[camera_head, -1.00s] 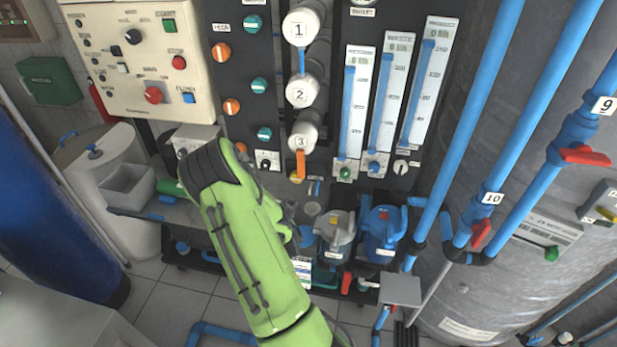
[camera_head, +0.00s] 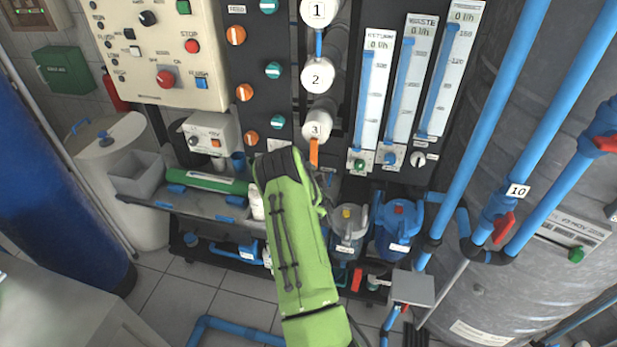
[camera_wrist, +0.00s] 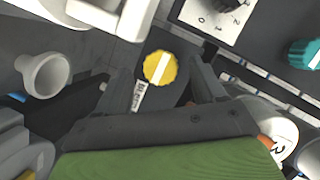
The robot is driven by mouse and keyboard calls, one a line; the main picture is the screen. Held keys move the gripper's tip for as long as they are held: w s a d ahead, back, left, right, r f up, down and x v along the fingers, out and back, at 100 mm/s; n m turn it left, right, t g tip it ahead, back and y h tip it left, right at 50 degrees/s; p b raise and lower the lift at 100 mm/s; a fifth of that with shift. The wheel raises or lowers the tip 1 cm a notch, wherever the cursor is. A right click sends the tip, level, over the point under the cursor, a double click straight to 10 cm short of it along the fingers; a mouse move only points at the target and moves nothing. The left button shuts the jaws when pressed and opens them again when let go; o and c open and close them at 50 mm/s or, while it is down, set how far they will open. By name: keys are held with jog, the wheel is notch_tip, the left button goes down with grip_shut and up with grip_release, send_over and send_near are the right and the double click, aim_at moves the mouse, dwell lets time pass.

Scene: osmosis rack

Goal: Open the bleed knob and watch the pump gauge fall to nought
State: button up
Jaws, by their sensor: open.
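A round yellow knob (camera_wrist: 160,67) with a white stripe shows in the wrist view on a dark panel. It lies just beyond and between the fingertips of my gripper (camera_wrist: 166,82). My gripper is open, with one dark finger on each side of the knob's near side; I cannot tell whether either touches it. A small label (camera_wrist: 138,96) beside the knob is too small to read. In the head view my green arm hides the gripper and this knob. I cannot pick out the pump gauge in either view.
A black dial on a white scale plate (camera_wrist: 212,18) and a teal knob (camera_wrist: 303,53) are near the gripper. A white housing marked 3 (camera_wrist: 279,138) is close on the right. Two pumps, grey (camera_head: 348,232) and blue (camera_head: 399,230), stand right of my arm.

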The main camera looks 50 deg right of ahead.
jog(key=shift+w+d+f, duration=0.1)
jog(key=shift+w+d, duration=0.35)
jog(key=shift+d, duration=0.1)
jog(key=shift+c, duration=0.3)
jog(key=c, duration=1)
jog(key=shift+b, duration=0.4)
jog(key=n+g+b, duration=0.1)
jog(key=n+b, duration=0.1)
jog(key=b, duration=0.1)
jog(key=n+g+b, duration=0.2)
jog(key=b, duration=0.1)
jog(key=n+g+b, duration=0.1)
jog(key=n+b, duration=0.2)
jog(key=shift+w+a+g+h, duration=0.1)
jog(key=shift+w+g+h, duration=0.2)
jog(key=shift+g, duration=0.1)
jog(key=shift+s, duration=0.1)
